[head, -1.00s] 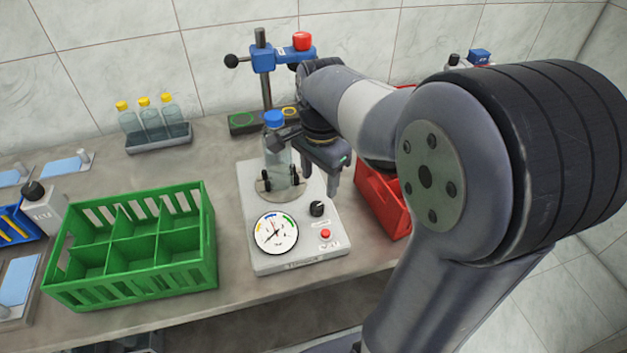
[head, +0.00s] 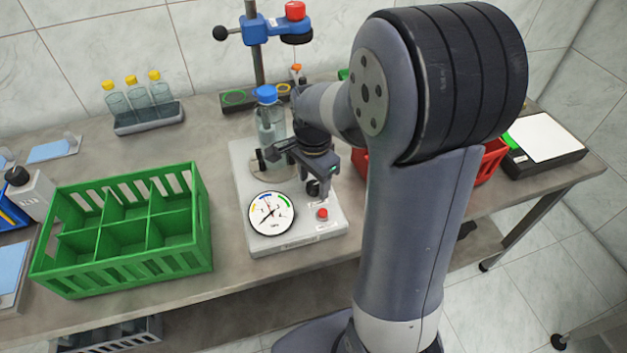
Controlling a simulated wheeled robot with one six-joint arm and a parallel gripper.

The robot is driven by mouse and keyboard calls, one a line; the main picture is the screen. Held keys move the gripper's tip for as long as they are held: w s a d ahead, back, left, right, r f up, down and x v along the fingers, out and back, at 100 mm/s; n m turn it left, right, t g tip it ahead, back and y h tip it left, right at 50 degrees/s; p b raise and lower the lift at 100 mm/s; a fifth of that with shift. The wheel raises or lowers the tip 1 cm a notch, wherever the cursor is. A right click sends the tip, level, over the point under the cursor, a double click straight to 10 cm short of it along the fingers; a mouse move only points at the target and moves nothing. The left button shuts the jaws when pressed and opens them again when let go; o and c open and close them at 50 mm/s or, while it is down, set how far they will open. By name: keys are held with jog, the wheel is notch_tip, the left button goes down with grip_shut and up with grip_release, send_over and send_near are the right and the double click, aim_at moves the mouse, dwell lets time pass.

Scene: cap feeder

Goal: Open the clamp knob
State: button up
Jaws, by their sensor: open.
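A white test unit (head: 245,180) stands on the bench with a round dial gauge (head: 272,213) and a red button (head: 322,213) on its front panel. A small black knob (head: 313,188) sits on the panel behind the red button, partly covered by my gripper. A clear bottle with a blue cap (head: 266,94) stands upright at the back of the unit, between small black clamp parts that are now mostly hidden. My gripper (head: 299,176) is open and empty, low over the unit. One finger is beside the bottle's lower part and the other is close to the black knob; contact is unclear.
A blue press head (head: 268,28) on a post stands above and behind the bottle. A green crate (head: 130,268) is at left, and a red bin (head: 357,160) at right is partly behind my arm. A rack (head: 150,122) of yellow-capped bottles stands at back left.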

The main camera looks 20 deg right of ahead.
jog(key=shift+f, duration=0.15)
jog(key=shift+c, duration=0.3)
jog(key=c, duration=0.9)
jog(key=shift+n, duration=0.3)
jog(key=n+p, duration=0.1)
jog(key=n, duration=0.2)
jog(key=shift+n, duration=0.3)
jog(key=n, duration=0.3)
jog(key=shift+n+p, duration=0.3)
jog(key=n, duration=0.4)
jog(key=shift+n+p, duration=0.4)
jog(key=shift+n, duration=1.5)
